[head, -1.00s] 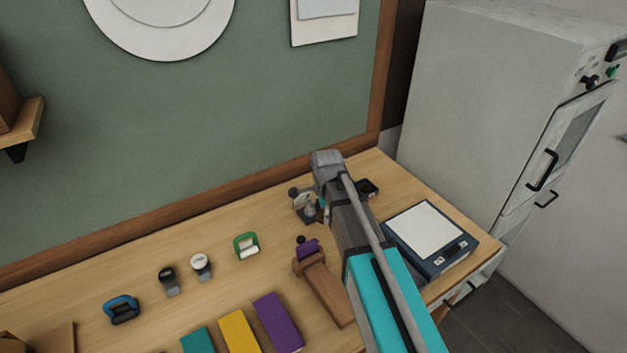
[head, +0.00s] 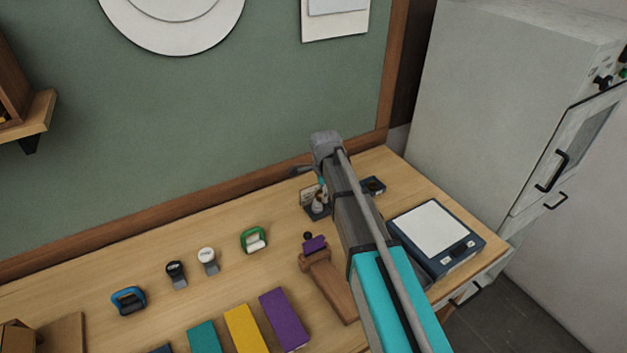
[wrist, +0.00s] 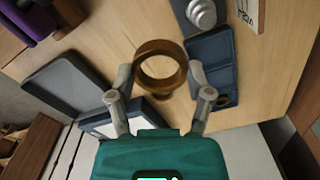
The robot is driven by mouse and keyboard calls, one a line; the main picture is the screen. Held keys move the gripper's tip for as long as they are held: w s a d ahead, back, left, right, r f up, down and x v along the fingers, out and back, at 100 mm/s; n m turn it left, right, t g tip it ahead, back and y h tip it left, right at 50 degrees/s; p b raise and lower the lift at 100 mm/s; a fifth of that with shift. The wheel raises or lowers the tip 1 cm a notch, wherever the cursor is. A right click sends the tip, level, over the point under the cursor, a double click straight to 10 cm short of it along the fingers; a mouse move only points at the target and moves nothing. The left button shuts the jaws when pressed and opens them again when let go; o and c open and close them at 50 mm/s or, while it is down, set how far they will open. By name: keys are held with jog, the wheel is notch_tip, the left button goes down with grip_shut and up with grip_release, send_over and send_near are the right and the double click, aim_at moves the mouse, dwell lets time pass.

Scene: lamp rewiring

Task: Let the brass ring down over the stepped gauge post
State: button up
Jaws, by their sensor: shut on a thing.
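The brass ring (wrist: 147,49) is between the fingers of my gripper (wrist: 160,77) in the wrist view. The gripper is shut on it, and the ring's opening faces the camera. The grey stepped gauge post (wrist: 201,13) stands on a dark base at the top of the wrist view, apart from the ring. In the head view the post (head: 317,204) shows just left of my arm. The ring cannot be made out there.
A dark blue tray (wrist: 205,52) lies beyond the ring in the wrist view. In the head view a scale (head: 433,228) is right of my arm, with a wooden stand (head: 330,285) to its left. Coloured blocks and clamps lie further left. A green wall panel (head: 230,110) rises behind the bench.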

aim_at(317, 193)
jog(key=w, duration=0.1)
jog(key=w+a, duration=0.1)
jog(key=w, duration=0.1)
jog(key=w+a, duration=0.1)
jog(key=w, duration=0.1)
jog(key=shift+w+a, duration=0.1)
jog(key=shift+w, duration=0.15)
jog(key=shift+f+b, duration=3.15)
jog(key=shift+f+b, duration=0.8)
dwell(1.4)
dwell(0.3)
jog(key=o, duration=1)
jog(key=shift+w+r, duration=0.1)
